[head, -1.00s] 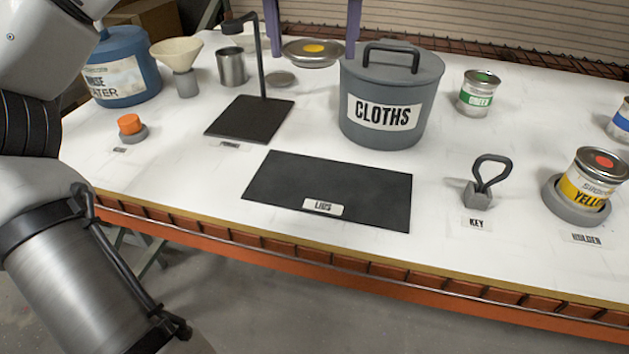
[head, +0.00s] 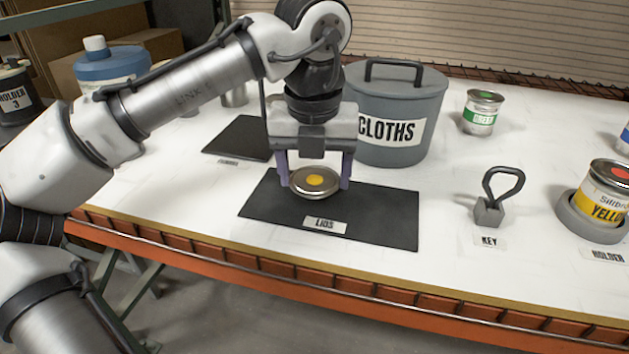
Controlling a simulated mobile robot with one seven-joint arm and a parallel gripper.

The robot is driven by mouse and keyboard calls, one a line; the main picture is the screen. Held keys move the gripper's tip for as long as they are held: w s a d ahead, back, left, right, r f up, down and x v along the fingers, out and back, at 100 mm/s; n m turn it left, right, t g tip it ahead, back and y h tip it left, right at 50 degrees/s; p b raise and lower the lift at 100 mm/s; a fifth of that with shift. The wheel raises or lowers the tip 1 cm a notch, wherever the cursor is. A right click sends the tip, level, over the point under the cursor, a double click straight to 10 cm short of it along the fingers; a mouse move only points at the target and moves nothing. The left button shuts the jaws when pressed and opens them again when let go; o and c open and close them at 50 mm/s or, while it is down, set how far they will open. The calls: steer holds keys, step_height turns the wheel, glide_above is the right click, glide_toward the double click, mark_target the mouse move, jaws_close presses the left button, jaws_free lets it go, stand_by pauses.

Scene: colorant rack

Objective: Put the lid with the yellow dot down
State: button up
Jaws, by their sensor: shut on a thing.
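The lid with the yellow dot (head: 315,181) is a round silver lid with a yellow spot in its middle. My gripper (head: 315,177) points down and is shut on the lid, one purple finger at each side of its rim. The lid is level and over the black mat labelled LIDS (head: 385,216), towards its left half. I cannot tell whether its underside touches the mat or hangs just above it.
The grey CLOTHS bin (head: 400,95) stands right behind my gripper. A key (head: 490,212) in its block and a yellow-labelled can with a red dot (head: 607,190) in a holder (head: 585,222) stand to the right. A green-labelled can (head: 481,115) is further back. The mat's right half is bare.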

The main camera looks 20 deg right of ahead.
mark_target(314, 186)
steer(key=shift+f, duration=0.85)
steer(key=shift+f, duration=0.1)
steer(key=o, duration=0.9)
steer(key=shift+o, duration=0.2)
step_height(314, 186, up, 12)
steer(key=s+p, duration=0.1)
steer(key=p, duration=0.1)
steer(key=shift+s+a, duration=0.15)
steer(key=shift+a, duration=0.15)
